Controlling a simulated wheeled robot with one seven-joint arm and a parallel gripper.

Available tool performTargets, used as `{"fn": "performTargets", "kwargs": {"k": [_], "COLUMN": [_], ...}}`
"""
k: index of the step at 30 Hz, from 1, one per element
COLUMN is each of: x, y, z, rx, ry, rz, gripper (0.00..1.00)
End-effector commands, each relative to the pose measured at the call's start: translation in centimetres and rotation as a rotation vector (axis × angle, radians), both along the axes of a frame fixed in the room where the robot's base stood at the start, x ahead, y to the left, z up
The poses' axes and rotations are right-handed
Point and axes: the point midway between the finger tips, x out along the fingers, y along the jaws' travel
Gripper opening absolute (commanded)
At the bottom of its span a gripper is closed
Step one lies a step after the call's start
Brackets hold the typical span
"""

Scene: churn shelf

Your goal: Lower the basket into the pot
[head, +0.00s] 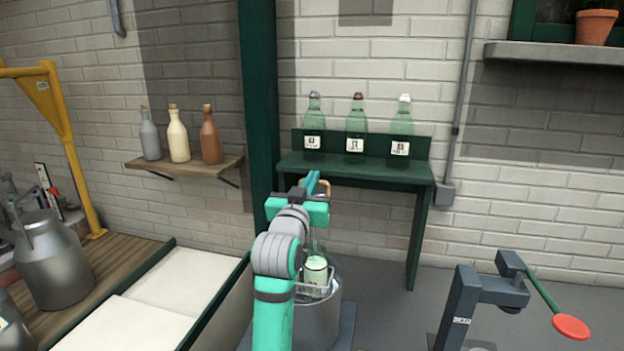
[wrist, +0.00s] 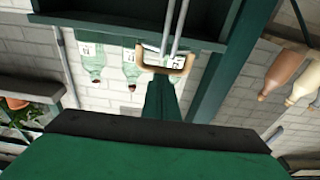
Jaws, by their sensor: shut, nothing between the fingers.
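A grey metal pot (head: 322,328) stands low in the middle of the head view, partly behind my arm. A wire basket (head: 303,290) is at the pot's mouth, with its upper wires showing around the rim; its depth inside is hidden. A green-glass bottle with a pale label (head: 316,272) stands in the basket. The basket's tan handle (head: 325,188) rises above it, and shows in the wrist view (wrist: 166,68) with two thin rods. My gripper (head: 312,183) is shut and empty beside the handle. I cannot tell whether they touch.
A green shelf stand (head: 355,172) with several bottles is behind the pot, next to a green post (head: 260,110). A dark lever device with a red knob (head: 570,327) stands at right. At left are a milk churn (head: 50,262) and pale-topped counter (head: 185,282).

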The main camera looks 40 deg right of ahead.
Motion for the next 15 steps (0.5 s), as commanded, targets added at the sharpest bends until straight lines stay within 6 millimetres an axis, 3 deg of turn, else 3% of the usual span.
{"fn": "performTargets", "kwargs": {"k": [9, 15], "x": [0.1, 0.1], "y": [0.0, 0.0], "z": [-7.9, -11.6], "rx": [0.008, 0.007], "ry": [0.012, 0.012], "rz": [0.001, 0.0], "gripper": [0.0, 0.0]}}
